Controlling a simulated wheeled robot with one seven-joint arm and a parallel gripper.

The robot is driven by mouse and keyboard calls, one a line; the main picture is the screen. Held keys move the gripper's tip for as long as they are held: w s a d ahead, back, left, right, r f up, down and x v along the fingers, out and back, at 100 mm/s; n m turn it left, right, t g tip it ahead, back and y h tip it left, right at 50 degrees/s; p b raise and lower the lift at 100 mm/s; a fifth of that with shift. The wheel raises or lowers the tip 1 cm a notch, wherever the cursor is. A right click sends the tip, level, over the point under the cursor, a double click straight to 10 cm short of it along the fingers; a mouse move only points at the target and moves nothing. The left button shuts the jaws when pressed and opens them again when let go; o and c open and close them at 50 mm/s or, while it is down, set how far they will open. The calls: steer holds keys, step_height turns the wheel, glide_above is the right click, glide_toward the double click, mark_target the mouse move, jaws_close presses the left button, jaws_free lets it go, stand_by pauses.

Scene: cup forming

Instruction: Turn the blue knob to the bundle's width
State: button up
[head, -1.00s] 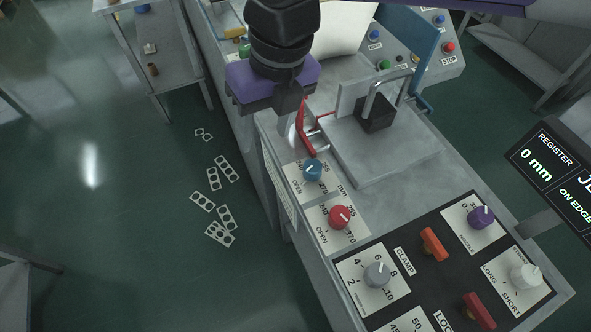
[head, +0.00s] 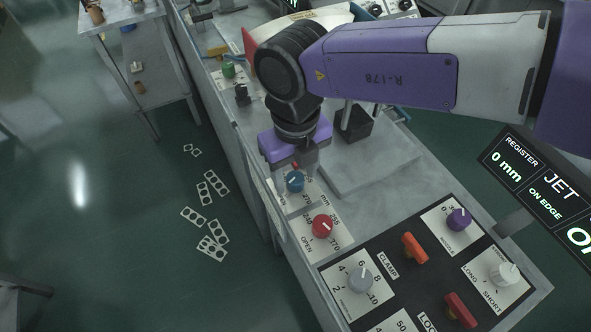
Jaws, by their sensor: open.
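The blue knob (head: 295,181) sits on a white dial plate near the left edge of the machine top. Its white pointer line tilts up and to the right. My gripper (head: 295,178) is open, pointing down right at the blue knob. The fingers look to be beside or just above the knob; I cannot tell whether they touch it. My gripper and arm hide much of the dial scale; part of the numbers and "mm" still show. No bundle can be clearly identified.
A red knob (head: 322,226) stands close in front of the blue one. A grey knob (head: 360,279), orange lever (head: 413,247), purple knob (head: 459,219) and red lever (head: 460,309) are nearer right. A display (head: 545,190) reads register 0 mm. Flat cut-outs (head: 211,248) lie on the floor.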

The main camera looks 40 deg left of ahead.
jaws_close()
stand_by(0.4)
steer(key=n+b, duration=0.2)
steer(key=n, duration=0.1)
steer(key=shift+f+n, duration=0.15)
steer(key=shift+n, duration=0.25)
steer(key=n+b, duration=0.2)
steer(key=n, duration=0.2)
steer(key=shift+n, duration=0.3)
steer(key=n+b, duration=0.1)
steer(key=n, duration=0.2)
steer(key=shift+n, duration=0.3)
steer(key=shift+n+b, duration=0.45)
steer(key=shift+n, duration=1.75)
